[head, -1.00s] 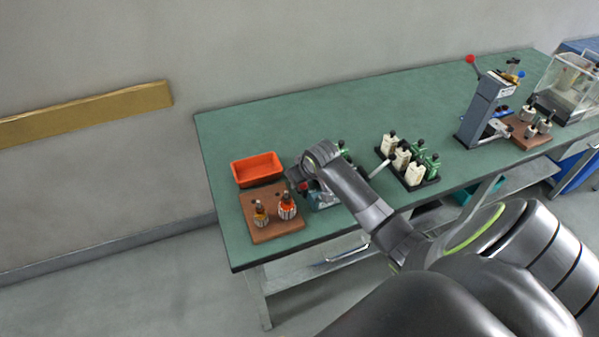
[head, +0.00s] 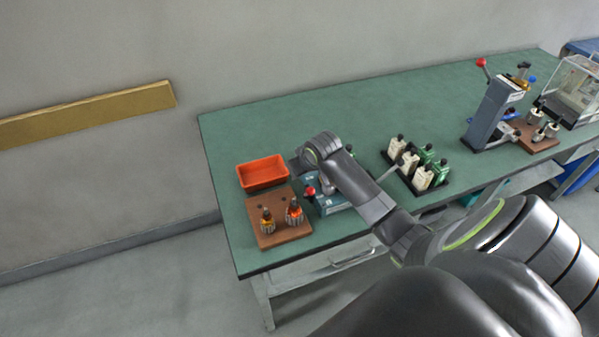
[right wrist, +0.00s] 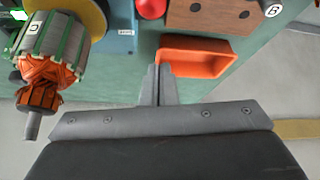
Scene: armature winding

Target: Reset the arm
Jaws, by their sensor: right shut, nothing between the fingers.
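My right arm reaches in from the lower right in the head view, with its wrist above the bench near the orange tray. In the right wrist view my right gripper (right wrist: 158,84) is shut and empty, its two fingers together. A blue machine (head: 334,205) with a red knob (head: 310,191) stands partly hidden behind my arm. My left gripper is not in view.
An orange tray (head: 263,173) lies behind a brown board (head: 281,239) holding two armatures. A black rack (head: 432,189) with white and green pieces stands to the right. A grey press (head: 489,117) stands farther right. The back of the green bench (head: 370,110) is clear.

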